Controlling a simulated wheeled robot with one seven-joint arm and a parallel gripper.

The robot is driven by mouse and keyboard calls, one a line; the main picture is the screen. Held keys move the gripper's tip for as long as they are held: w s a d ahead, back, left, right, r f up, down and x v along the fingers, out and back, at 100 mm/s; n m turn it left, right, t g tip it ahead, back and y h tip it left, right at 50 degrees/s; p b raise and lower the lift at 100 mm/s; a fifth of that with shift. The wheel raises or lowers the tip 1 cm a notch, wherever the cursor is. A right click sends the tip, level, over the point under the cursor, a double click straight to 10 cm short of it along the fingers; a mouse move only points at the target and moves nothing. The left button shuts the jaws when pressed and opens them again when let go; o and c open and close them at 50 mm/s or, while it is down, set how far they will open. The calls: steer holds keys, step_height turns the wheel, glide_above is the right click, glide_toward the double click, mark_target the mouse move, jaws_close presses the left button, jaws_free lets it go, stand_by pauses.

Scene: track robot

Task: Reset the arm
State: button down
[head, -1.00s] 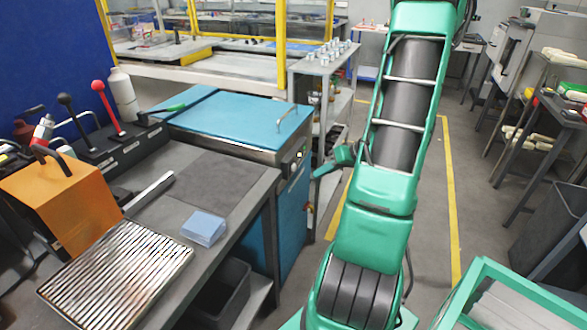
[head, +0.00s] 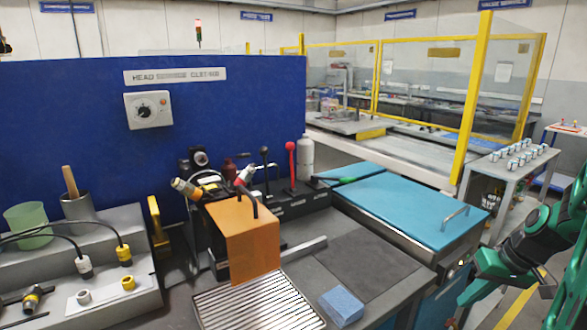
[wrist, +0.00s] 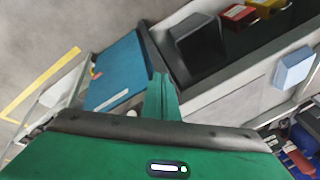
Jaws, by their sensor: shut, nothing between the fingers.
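My green arm (head: 540,238) shows in the head view at the right edge, in front of the blue-topped cabinet's right side. Much of it is cut off by the frame. In the wrist view my gripper (wrist: 162,98) is shut, its green fingers together at the middle of the picture, with nothing held. It points over the floor and bench area, clear of any object that I can see it touch.
The bench holds an orange box (head: 243,243), a ribbed metal tray (head: 255,305), a light blue block (head: 341,306) and levers. A blue-topped cabinet (head: 405,205) stands beside it. A grey trolley (head: 510,178) carries small metal parts. A blue panel (head: 80,130) stands behind the bench.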

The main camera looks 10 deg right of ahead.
steer(key=s+a+r+m+g+h, duration=0.1)
steer(key=s+a+r, duration=0.3)
steer(key=s, duration=0.3)
steer(key=s+a+r+m+g+h, duration=0.1)
steer(key=s+a+r+m+g, duration=0.1)
steer(key=s+a+r, duration=0.2)
steer(key=s+a, duration=0.1)
steer(key=s, duration=0.2)
steer(key=shift+s+a+r+g, duration=0.15)
steer(key=shift+a+r+g, duration=0.15)
steer(key=shift+a+r, duration=0.1)
steer(key=shift+d, duration=0.1)
